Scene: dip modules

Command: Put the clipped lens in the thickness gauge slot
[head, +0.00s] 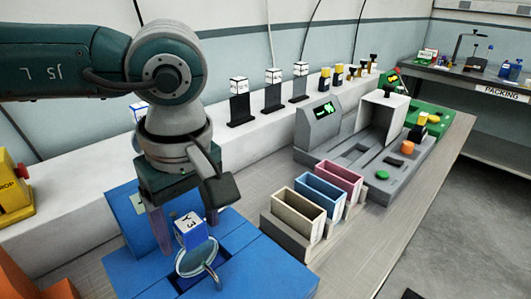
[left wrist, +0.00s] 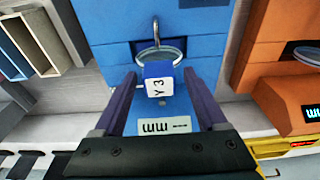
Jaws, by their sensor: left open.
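The clipped lens is a blue block marked Y3 (head: 190,230) with a round clear lens (head: 197,258) and a thin metal hook below it. It is at a dark recess in the blue fixture (head: 270,262), which has a white "mm" label (left wrist: 165,126) in the left wrist view. I cannot tell how deep the lens sits. My left gripper (head: 186,232) is open, its purple fingers on either side of the block. In the left wrist view, gaps show between the fingers (left wrist: 161,92) and the block (left wrist: 158,82). My right gripper is not in view.
Beige, blue and pink narrow bins (head: 293,215) stand right of the fixture. A grey machine with a green display (head: 322,115) stands behind them. An orange device with a display (left wrist: 290,105) is beside the fixture. Several black stands with white cubes (head: 272,95) line the back ledge.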

